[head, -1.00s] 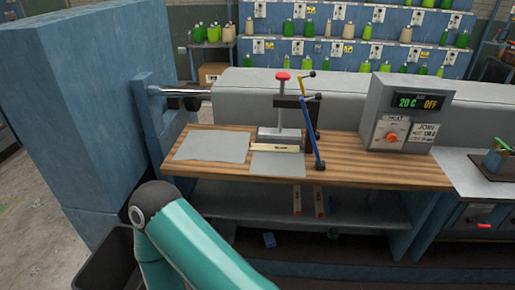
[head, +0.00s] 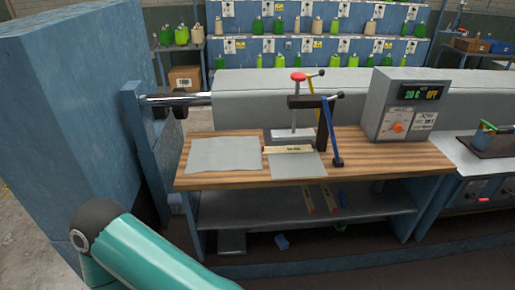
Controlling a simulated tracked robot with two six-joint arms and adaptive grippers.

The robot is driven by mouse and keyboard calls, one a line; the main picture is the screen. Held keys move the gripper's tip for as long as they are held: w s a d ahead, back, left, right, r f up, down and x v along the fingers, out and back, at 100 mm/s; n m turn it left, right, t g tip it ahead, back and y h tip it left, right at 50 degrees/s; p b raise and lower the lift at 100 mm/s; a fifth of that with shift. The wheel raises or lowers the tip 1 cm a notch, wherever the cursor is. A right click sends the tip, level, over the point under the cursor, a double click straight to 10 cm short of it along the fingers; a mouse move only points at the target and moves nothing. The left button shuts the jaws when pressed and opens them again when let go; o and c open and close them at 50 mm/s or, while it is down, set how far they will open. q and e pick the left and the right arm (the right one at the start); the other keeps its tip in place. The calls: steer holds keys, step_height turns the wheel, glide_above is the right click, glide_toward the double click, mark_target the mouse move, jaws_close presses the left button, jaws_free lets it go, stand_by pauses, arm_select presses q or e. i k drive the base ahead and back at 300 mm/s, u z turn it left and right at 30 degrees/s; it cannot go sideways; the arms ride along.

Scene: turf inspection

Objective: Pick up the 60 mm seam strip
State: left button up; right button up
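A short pale-yellow strip (head: 288,149) with dark lettering too small to read lies on the wooden bench, at the foot of a clamp press (head: 296,118) with a red knob. It lies along the upper edge of a grey sheet. I cannot tell which strip is 60 mm. A teal link of my arm fills the lower left. Neither of my grippers is in view.
The wooden bench (head: 400,160) also bears a left grey sheet (head: 223,155) and a heater control box (head: 403,105) reading 20 C OFF. A tall blue cabinet (head: 70,110) blocks the left.

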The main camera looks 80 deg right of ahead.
mark_target(304, 148)
steer(key=z, duration=0.05)
steer(key=i, duration=0.65)
steer(key=z, duration=2.8)
steer(key=i, duration=0.9)
steer(key=u, duration=0.25)
steer(key=k, duration=0.8)
steer(key=z, duration=0.2)
steer(key=i, duration=0.5)
